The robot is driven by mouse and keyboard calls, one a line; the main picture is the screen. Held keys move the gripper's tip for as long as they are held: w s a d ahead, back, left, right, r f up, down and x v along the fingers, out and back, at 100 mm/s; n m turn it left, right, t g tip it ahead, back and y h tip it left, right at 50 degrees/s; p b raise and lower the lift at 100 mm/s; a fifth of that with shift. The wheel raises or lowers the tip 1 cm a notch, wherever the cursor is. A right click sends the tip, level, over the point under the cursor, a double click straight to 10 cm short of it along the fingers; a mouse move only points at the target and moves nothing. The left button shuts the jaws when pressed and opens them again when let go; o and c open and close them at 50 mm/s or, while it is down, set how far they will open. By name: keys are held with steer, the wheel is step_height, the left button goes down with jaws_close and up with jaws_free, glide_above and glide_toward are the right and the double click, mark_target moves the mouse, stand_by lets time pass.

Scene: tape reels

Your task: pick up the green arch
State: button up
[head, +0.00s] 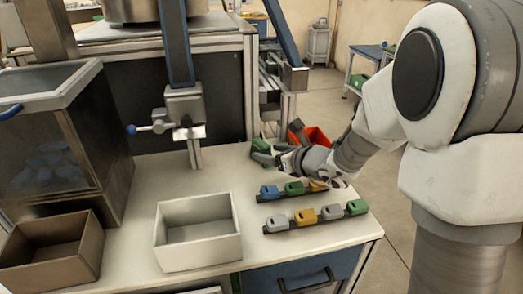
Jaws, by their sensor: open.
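Small arch-like blocks sit on two dark rails on the white tabletop. A green block (294,188) is on the back rail, beside a blue one. Another green block (357,207) is at the right end of the front rail. A darker green piece (261,147) lies further back, close to my gripper; its shape is too small to make out. My gripper (274,161) is low over the back of the table, behind the back rail, with its jaws open. My wrist partly hides the back rail's right end. I cannot tell whether the fingers touch the green piece.
A white bin (198,233) and a brown bin (52,252) stand to the left. A clamp post (187,110) rises behind. A red-orange bin (316,137) is beyond the back edge.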

mark_target(262, 149)
steer(key=x, duration=0.4)
steer(key=shift+w+a+f, duration=0.1)
steer(key=shift+w, duration=0.3)
jaws_close()
